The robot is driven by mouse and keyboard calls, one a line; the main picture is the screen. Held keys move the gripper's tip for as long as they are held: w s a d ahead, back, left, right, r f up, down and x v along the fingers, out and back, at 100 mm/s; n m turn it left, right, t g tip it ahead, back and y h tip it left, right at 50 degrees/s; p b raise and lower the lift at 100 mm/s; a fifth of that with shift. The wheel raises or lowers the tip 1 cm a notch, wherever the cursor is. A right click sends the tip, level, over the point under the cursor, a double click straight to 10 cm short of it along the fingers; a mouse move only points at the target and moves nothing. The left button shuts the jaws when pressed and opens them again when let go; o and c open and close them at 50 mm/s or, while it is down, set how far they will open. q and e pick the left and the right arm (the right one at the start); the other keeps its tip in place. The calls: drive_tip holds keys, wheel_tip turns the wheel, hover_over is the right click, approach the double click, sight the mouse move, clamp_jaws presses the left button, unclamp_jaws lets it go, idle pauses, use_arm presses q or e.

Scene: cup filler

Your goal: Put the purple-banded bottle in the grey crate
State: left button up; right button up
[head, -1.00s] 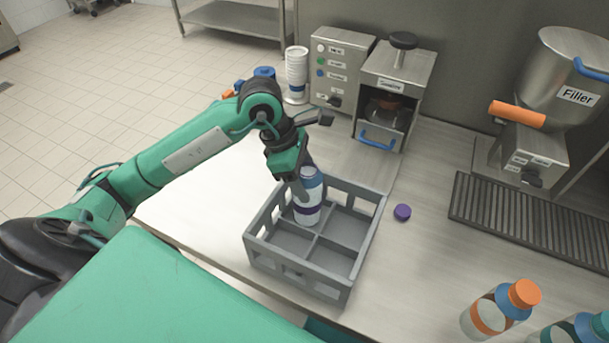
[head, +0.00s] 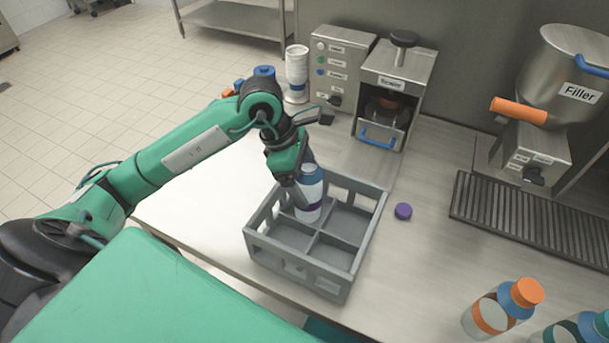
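The purple-banded bottle (head: 310,192) has a blue upper part and a purple band, and no cap shows on it. It is upright, with its lower part inside the far-left compartment of the grey crate (head: 296,270). Whether its base touches the crate floor is hidden. My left gripper (head: 301,186) reaches down over the crate's left wall and is shut on the bottle, with one finger visible along its left side. The other finger is hidden. The other visible compartments of the crate are empty. My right gripper is not in view.
A purple cap (head: 403,211) lies on the table right of the crate. An orange-banded bottle (head: 502,308) and a teal-capped bottle (head: 577,331) stand at the front right. A capping machine (head: 392,95), a cup stack (head: 297,72) and the filler (head: 563,80) stand at the back.

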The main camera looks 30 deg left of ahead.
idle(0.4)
use_arm(q)
drive_tip(key=b+v, duration=0.1)
drive_tip(key=v, duration=1.2)
drive_tip(key=shift+r+b, duration=0.35)
drive_tip(key=shift+r, duration=0.05)
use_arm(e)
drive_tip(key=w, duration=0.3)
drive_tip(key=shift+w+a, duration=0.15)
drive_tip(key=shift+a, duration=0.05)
use_arm(q)
drive_tip(key=shift+s, duration=0.1)
